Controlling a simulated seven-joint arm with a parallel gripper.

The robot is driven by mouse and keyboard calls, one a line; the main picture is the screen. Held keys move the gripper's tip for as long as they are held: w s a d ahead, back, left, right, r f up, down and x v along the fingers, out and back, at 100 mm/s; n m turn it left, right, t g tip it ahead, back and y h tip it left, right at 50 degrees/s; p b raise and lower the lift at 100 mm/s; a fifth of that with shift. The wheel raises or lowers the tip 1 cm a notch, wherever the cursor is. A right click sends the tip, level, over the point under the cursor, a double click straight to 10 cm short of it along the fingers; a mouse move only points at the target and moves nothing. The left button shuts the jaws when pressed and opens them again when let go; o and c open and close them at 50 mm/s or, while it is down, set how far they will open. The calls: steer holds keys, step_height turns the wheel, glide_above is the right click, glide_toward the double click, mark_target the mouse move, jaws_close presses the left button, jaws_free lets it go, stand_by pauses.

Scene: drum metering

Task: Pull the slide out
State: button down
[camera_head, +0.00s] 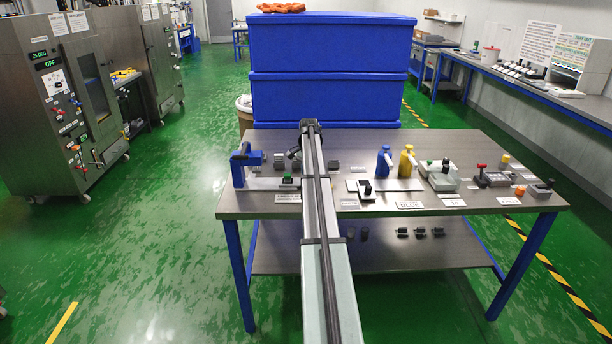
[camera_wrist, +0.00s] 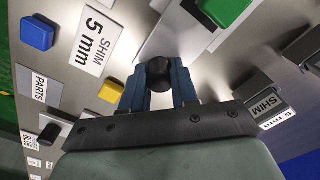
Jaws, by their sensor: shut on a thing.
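In the wrist view my gripper (camera_wrist: 158,82) has its two blue fingers shut on a black round knob (camera_wrist: 158,72). The knob stands in front of a bright metal strip (camera_wrist: 182,36), which looks like the slide. Where the knob joins the strip is hidden by the fingers. In the head view my arm reaches over the table (camera_head: 262,203), and the arm hides the fingertips and the knob there. A blue clamp-like fixture (camera_head: 246,158) stands at the table's left end, left of my arm.
A green block (camera_wrist: 222,10) lies right of the strip. Yellow (camera_wrist: 110,91) and blue (camera_wrist: 37,34) blocks and a "SHIM 5 mm" label (camera_wrist: 90,42) lie left. Blue and yellow bottles (camera_head: 407,162) stand right of my arm. A large blue bin (camera_head: 335,75) stands behind the table.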

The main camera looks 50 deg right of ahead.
steer(key=c, duration=1.1)
jaws_free()
steer(key=shift+s+d, duration=0.25)
steer(key=shift+d, duration=0.05)
steer(key=shift+o, duration=1.2)
steer(key=shift+a, duration=0.1)
steer(key=shift+w+r, duration=0.1)
step_height(320, 180, up, 14)
steer(key=shift+f, duration=0.2)
